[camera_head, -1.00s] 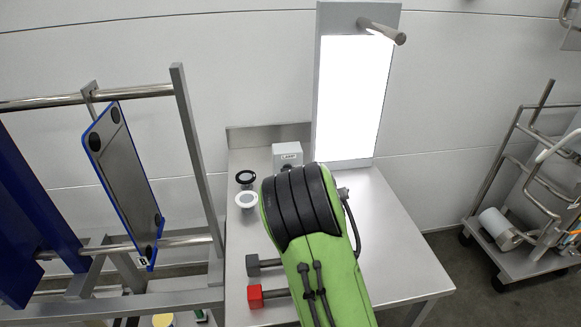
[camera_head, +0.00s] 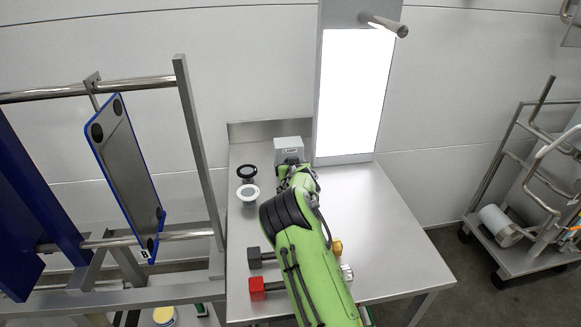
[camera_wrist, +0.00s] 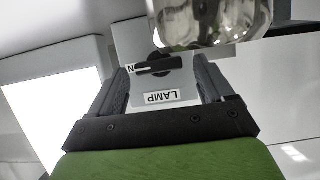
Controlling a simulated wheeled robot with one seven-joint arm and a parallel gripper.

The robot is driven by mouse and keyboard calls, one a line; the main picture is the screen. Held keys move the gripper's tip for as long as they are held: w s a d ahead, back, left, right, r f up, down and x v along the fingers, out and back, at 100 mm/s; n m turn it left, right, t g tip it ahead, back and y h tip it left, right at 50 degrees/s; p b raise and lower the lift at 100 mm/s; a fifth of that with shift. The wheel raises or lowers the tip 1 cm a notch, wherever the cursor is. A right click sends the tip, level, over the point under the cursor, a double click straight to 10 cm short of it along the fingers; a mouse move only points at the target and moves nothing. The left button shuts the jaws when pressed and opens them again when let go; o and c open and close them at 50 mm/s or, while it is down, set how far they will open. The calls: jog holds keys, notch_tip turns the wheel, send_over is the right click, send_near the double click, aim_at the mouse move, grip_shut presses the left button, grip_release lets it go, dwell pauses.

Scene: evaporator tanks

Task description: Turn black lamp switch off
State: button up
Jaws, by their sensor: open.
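The grey lamp switch box (camera_head: 289,145) stands at the back of the metal table, left of the lit white lamp panel (camera_head: 350,92). In the wrist view the black lamp switch (camera_wrist: 157,66) is a rotary knob with its bar lying roughly across the picture, above an upside-down LAMP label (camera_wrist: 160,97). A letter N shows at the bar's left end. My gripper (camera_wrist: 161,66) is open, with one finger on each side of the knob in this view; I cannot tell whether they touch it. In the head view my gripper (camera_head: 293,172) is in front of the box and hides the knob.
A black-ringed part (camera_head: 246,172) and a white-ringed part (camera_head: 248,193) are left of my gripper. A dark grey block (camera_head: 254,257) and a red block (camera_head: 257,289) are at the table's left edge. The table's right side is clear. A metal rack stands at left.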

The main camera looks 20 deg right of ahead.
jog(key=shift+c, duration=0.5)
jog(key=c, duration=0.9)
jog(key=shift+c, duration=0.2)
jog(key=shift+b, duration=0.35)
jog(key=m+y+b, duration=0.1)
jog(key=m+b, duration=0.1)
jog(key=b, duration=0.1)
jog(key=shift+s+d+f+m+y, duration=0.1)
jog(key=shift+d+f+m+y, duration=0.05)
jog(key=shift+d+m+y, duration=0.25)
jog(key=m+y+b, duration=0.1)
jog(key=m+t+b, duration=0.1)
jog(key=m+b, duration=0.1)
jog(key=shift+d+f+y, duration=0.15)
jog(key=shift+d+y, duration=0.1)
jog(key=shift+y, duration=0.15)
jog(key=m+b, duration=0.1)
jog(key=m+t+y, duration=0.1)
jog(key=m+t+b, duration=0.1)
jog(key=m, duration=0.1)
jog(key=shift+s+d+f+y+b, duration=0.1)
jog(key=shift+d+f+y+b, duration=0.05)
jog(key=shift+f+y+b, duration=0.2)
jog(key=shift+f+m+t+y+b, duration=0.15)
jog(key=shift+m+t+y+b, duration=0.35)
jog(key=shift+m, duration=1.2)
